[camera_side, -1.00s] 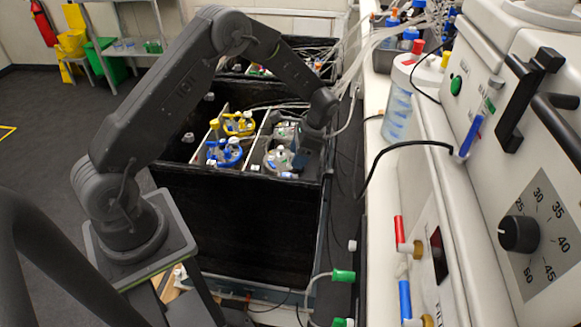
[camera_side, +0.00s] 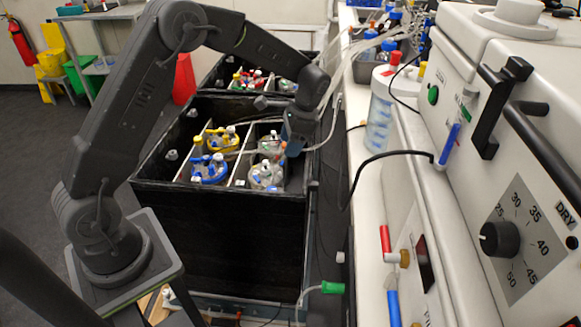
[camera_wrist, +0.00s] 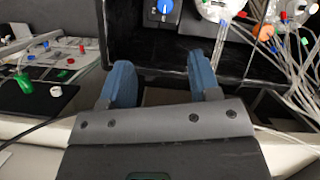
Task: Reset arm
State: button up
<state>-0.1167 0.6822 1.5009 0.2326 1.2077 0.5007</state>
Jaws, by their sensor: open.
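My gripper (camera_side: 295,148) is above the right side of the open black shaker box (camera_side: 240,225) in the side view. In the wrist view its two blue fingers (camera_wrist: 161,80) stand apart with nothing between them. Inside the box are a vessel with a yellow cap ring (camera_side: 222,140), one with a blue cap ring (camera_side: 208,170), and two paler-topped vessels, the front one (camera_side: 267,176) in full view. In the wrist view a blue-capped vessel (camera_wrist: 163,10) and a white-topped one (camera_wrist: 222,8) show at the top edge, beyond the fingers.
A second black box with coloured caps (camera_side: 250,78) stands behind. On the right are a white bench, a tall clear bottle with a red cap (camera_side: 382,108) and a large white machine (camera_side: 510,200) with a knob. Tubes and a black cable run between box and bench.

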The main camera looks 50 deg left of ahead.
jog(key=s+d+r+n+t, duration=0.1)
jog(key=s+d+r+t, duration=0.1)
jog(key=s+r, duration=0.4)
jog(key=s+d+r+n+t, duration=0.1)
jog(key=s+d+r+t, duration=0.2)
jog(key=r, duration=0.5)
jog(key=s+d+r+n+t+h, duration=0.1)
jog(key=s+d, duration=0.1)
jog(key=s, duration=0.6)
jog(key=s+d+r+n+t+h, duration=0.1)
jog(key=s+d+r+n+t, duration=0.1)
jog(key=s, duration=0.6)
jog(key=shift+r+n+t, duration=0.25)
jog(key=shift+n+t, duration=0.05)
jog(key=shift+d, duration=0.1)
